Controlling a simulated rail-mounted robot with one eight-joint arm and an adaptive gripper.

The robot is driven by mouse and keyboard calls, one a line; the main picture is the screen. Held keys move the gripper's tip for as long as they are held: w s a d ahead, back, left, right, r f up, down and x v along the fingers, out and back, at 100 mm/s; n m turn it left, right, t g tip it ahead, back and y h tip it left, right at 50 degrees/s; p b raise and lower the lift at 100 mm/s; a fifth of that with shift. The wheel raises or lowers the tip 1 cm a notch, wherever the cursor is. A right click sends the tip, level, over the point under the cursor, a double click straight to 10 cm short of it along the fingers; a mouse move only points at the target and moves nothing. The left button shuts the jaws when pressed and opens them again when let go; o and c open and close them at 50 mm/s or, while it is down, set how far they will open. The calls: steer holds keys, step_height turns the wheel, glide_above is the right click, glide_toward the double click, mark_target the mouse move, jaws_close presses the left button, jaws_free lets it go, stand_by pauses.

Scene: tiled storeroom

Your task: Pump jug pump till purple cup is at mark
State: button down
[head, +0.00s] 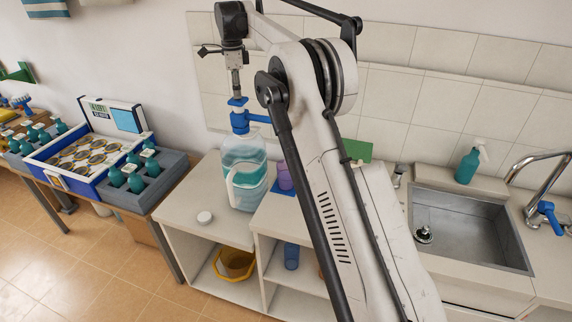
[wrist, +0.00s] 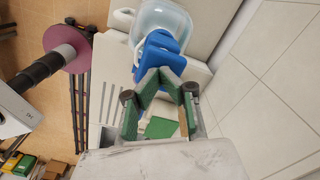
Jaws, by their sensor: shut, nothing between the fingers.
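The clear jug (head: 243,172) holds bluish water and stands on the white counter with a blue pump (head: 239,118) on top. The pump's spout points right. My gripper (head: 237,93) is shut and empty, pointing down right over the pump head; I cannot tell whether it touches. In the wrist view, the shut fingertips (wrist: 160,72) meet over the blue pump (wrist: 155,48), with the jug (wrist: 166,18) beyond. The purple cup (head: 284,176) stands right of the jug on a blue pad (head: 283,190), partly hidden by my arm. Its mark and water level are not visible.
A green board (head: 357,150) is behind my arm. A sink (head: 465,228) with a tap and a teal soap bottle (head: 467,166) is at right. A yellow basin (head: 235,264) sits on the shelf below.

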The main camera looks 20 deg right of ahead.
step_height(320, 180, up, 6)
steer(key=p, duration=0.4)
stand_by(0.4)
steer(key=shift+s, duration=0.1)
